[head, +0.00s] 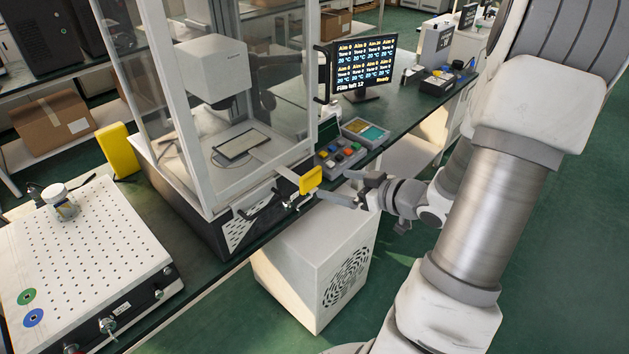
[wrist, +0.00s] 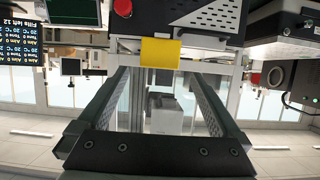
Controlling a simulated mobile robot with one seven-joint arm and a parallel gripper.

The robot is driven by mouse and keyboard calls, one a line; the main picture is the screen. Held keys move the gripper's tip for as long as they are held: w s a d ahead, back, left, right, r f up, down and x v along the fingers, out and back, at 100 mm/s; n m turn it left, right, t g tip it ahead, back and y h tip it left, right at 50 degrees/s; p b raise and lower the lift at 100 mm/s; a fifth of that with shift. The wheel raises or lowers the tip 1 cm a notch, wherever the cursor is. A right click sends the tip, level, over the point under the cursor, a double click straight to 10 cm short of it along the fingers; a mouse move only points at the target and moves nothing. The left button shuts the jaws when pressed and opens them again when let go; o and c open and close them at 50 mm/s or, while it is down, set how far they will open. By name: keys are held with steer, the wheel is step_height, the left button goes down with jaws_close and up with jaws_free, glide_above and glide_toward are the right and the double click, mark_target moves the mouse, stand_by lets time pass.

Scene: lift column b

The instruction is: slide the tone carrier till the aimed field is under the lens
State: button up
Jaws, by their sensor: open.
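The carrier is a flat slide with a dark-framed pale plate (head: 241,145) inside the glazed cabinet. Its bar runs out through the cabinet front to a yellow grip tab (head: 311,180). The white lens head (head: 217,72) hangs above the plate; its underside and the exact field beneath it cannot be made out. My gripper (head: 335,185) is open just in front of the tab. In the wrist view the yellow tab (wrist: 160,52) lies centred beyond the fingertips of my gripper (wrist: 165,76), with no visible contact.
A button panel (head: 341,157) sits right of the tab. The monitor (head: 362,62) shows rows of Aim, Tone and 20 °C, with "Fills left: 12". A white vented box (head: 315,262) stands below the bench. A perforated board (head: 85,250) is at left.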

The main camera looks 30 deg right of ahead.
mark_target(312, 179)
steer(key=b+x, duration=0.1)
steer(key=x, duration=0.8)
steer(key=shift+w+a+f, duration=0.15)
steer(key=shift+w, duration=0.05)
jaws_close()
